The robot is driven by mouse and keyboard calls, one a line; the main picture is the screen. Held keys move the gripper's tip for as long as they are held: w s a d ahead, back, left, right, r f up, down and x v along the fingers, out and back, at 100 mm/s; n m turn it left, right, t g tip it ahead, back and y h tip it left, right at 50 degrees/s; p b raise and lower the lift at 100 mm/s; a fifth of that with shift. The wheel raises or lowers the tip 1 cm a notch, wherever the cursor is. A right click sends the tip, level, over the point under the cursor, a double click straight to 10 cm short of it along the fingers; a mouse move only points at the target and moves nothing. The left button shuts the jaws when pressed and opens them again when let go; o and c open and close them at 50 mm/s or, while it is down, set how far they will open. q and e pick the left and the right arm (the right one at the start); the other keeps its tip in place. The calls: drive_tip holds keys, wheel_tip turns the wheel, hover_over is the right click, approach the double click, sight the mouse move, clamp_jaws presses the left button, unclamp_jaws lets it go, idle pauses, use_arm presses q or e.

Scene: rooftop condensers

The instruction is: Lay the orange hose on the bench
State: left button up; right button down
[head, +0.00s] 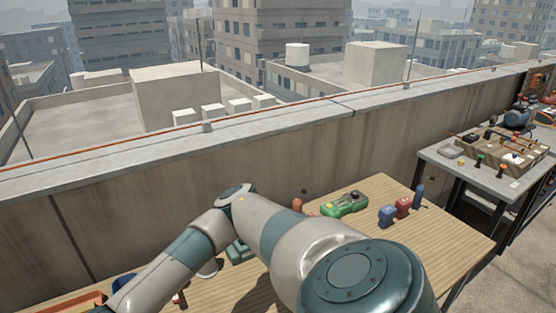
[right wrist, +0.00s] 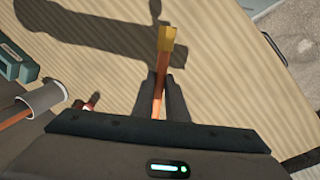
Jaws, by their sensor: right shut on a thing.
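In the right wrist view my right gripper (right wrist: 162,88) is shut on the orange hose (right wrist: 159,92), a thin orange length with a brass-yellow end (right wrist: 166,38) pointing away from the gripper. Below it is the wooden bench top (right wrist: 230,85), with a dark shadow of the arm on it. I cannot tell how high the hose is above the wood. In the head view the bench (head: 450,240) runs along the parapet. My own arm covers its middle and hides the right gripper and hose. My left gripper is not in view.
A green device (head: 345,204), blue bottle (head: 387,215) and red bottle (head: 403,207) stand near the bench's far edge. A teal box (right wrist: 15,62) and grey cylinder (right wrist: 42,97) lie left in the wrist view. A grey table (head: 450,171) stands beyond.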

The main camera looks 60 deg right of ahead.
drive_tip(key=s+a+r+n+y, duration=0.1)
drive_tip(key=a+n, duration=0.3)
drive_tip(key=n, duration=0.5)
drive_tip(key=s+a+r+n+y, duration=0.1)
drive_tip(key=a+n, duration=0.3)
drive_tip(key=n, duration=0.6)
drive_tip(key=s+a+r+n+t+y, duration=0.1)
drive_tip(key=a+n, duration=0.3)
drive_tip(key=n, duration=0.6)
drive_tip(key=shift+s+r+y, duration=0.3)
drive_tip(key=shift+y, duration=0.2)
drive_tip(key=shift+w+f, duration=0.1)
